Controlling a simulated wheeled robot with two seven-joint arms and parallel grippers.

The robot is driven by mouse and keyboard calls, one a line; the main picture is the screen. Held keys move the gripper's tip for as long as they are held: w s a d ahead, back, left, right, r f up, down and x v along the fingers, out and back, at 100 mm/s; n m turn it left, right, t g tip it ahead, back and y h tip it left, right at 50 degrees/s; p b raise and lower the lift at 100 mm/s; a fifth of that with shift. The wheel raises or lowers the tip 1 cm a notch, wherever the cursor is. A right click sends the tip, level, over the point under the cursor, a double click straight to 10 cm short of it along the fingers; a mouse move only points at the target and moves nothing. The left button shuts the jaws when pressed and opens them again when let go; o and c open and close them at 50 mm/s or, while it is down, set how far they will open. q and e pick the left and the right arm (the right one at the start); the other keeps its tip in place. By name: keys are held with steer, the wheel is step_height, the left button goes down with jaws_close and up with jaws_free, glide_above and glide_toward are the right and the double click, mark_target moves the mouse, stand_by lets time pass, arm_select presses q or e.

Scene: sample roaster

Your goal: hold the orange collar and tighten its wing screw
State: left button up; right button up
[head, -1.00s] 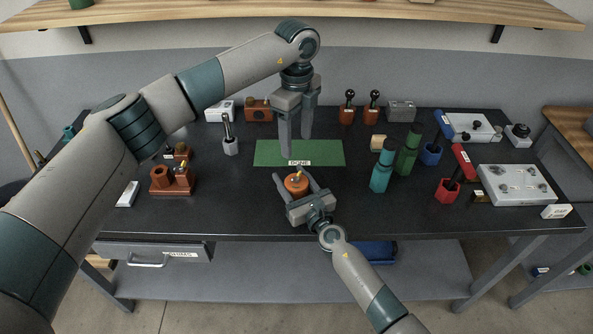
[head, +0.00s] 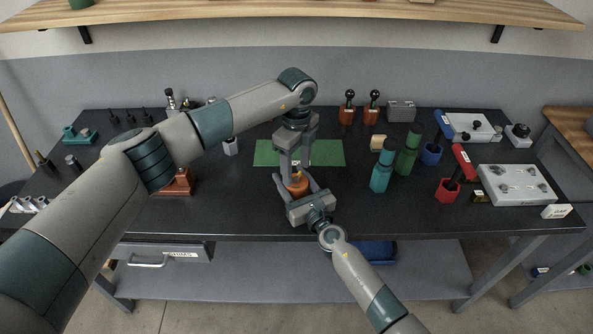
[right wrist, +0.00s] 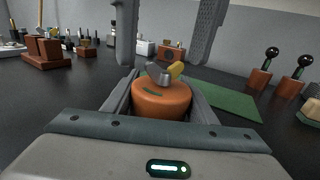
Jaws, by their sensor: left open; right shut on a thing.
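The orange collar (head: 298,187) is a short round orange piece near the front middle of the bench. My right gripper (head: 297,184) is shut on it, one finger on each side. In the right wrist view the collar (right wrist: 161,98) sits upright between the fingers. Its wing screw (right wrist: 166,73), grey with a yellow wing, sticks up from the top. My left gripper (head: 293,170) points down from above, open, with its fingertips just over the collar. In the right wrist view its two fingers stand apart above and beyond the wing screw, not closed on it.
A green mat (head: 325,153) lies behind the collar. An orange-brown block (head: 177,184) is at the left, partly behind my left arm.

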arm_select(q)
steer(key=shift+f, duration=0.9)
steer(key=c, duration=1.1)
steer(key=shift+o, duration=0.2)
